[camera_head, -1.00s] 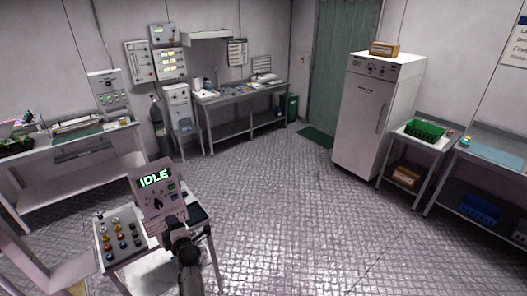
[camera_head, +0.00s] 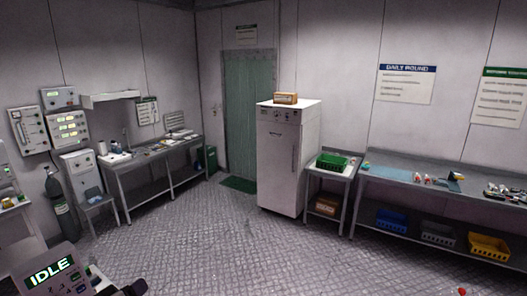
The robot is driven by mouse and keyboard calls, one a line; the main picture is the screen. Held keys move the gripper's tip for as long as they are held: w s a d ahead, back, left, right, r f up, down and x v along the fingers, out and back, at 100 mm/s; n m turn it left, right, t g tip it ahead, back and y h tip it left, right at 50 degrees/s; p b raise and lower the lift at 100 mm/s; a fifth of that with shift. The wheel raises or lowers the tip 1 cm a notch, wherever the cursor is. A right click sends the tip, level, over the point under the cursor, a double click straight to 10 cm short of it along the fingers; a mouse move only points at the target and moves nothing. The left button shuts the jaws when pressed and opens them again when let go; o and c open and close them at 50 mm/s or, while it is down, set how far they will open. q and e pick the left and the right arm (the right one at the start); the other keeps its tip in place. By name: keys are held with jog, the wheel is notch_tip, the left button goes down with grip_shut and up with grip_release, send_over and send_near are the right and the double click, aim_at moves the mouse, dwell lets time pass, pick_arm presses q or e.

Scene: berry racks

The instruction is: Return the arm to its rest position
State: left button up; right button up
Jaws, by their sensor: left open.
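My left gripper (camera_head: 127,289) shows only as a dark piece at the bottom edge of the head view, left of the middle. It is open; most of it and of its arm is cut off by the frame. It appears just right of a grey panel (camera_head: 49,271) whose display reads IDLE. I cannot tell whether the two touch. I see nothing held in the gripper. My right gripper is out of view.
A white cabinet (camera_head: 280,165) with a box (camera_head: 286,98) on top stands by the green door curtain (camera_head: 248,115). Benches line the left and right walls. A green crate (camera_head: 332,161) and a long bench (camera_head: 420,181) are at right. The middle floor is clear.

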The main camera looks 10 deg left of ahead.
pick_arm(q)
jog(key=s+d+f+m+g+p, duration=0.1)
jog(key=s+d+f+m+g, duration=0.25)
jog(key=s+d, duration=0.5)
jog(key=s+d+f+m+g+p, duration=0.15)
jog(key=s+d+m, duration=0.35)
jog(key=s, duration=0.7)
jog(key=s+d+f+g, duration=0.2)
jog(key=s+f, duration=0.4)
jog(key=s, duration=0.2)
jog(key=s+d+f+g+p, duration=0.1)
jog(key=s+d+f+g, duration=0.1)
jog(key=s+f, duration=0.3)
jog(key=s+g, duration=0.1)
jog(key=s, duration=0.3)
jog(key=shift+d+f+m, duration=0.2)
jog(key=shift+f+m, duration=0.15)
jog(key=shift+s, duration=0.1)
jog(key=shift+c, duration=0.2)
